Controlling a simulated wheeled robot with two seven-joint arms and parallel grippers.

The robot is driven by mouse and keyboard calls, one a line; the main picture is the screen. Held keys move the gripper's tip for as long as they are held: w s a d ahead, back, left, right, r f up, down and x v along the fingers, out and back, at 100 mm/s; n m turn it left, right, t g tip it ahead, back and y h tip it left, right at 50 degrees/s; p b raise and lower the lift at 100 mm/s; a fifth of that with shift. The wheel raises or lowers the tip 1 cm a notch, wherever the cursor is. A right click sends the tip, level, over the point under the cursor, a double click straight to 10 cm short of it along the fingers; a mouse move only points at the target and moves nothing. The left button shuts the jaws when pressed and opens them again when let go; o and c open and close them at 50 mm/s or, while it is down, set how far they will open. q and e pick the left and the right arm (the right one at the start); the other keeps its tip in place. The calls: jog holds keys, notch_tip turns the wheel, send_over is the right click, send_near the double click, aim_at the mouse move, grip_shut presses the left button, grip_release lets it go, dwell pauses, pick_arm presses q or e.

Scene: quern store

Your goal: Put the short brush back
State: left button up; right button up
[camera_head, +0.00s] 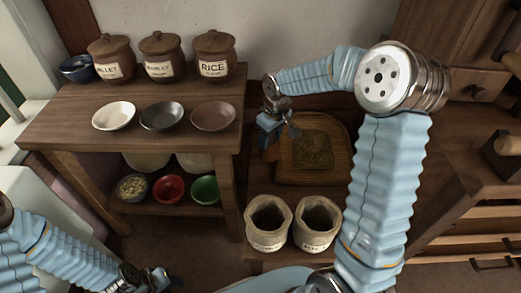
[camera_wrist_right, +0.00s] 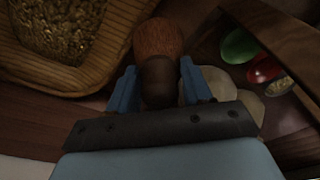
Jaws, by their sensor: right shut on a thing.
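The short brush (camera_wrist_right: 157,50) has brown bristles and a dark handle. In the right wrist view it sits between the two blue fingers of my right gripper (camera_wrist_right: 158,88), which is shut on its handle.
The wooden tray (camera_head: 342,172) holds grain. Two open sacks (camera_head: 267,222) stand in front of it. The shelf table (camera_head: 75,118) at left bears labelled jars (camera_head: 160,58), bowls (camera_head: 161,116) and a blue cup; its lower shelf has coloured bowls (camera_head: 168,189). Wooden drawers stand at right.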

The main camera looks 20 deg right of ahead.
jog(key=w+f, duration=0.1)
jog(key=w+a+f, duration=0.1)
jog(key=w+f, duration=0.1)
jog(key=f, duration=0.1)
jog(key=shift+a+f, duration=0.1)
jog(key=shift+a, duration=0.25)
jog(key=shift+f+b, duration=0.3)
jog(key=shift+f, duration=1.3)
jog(key=shift+f, duration=0.1)
jog(key=o, duration=1.1)
jog(key=r, duration=0.4)
jog(key=s+r+p, duration=0.1)
jog(key=r, duration=0.7)
jog(key=shift+s+d, duration=0.25)
jog(key=shift+s, duration=0.05)
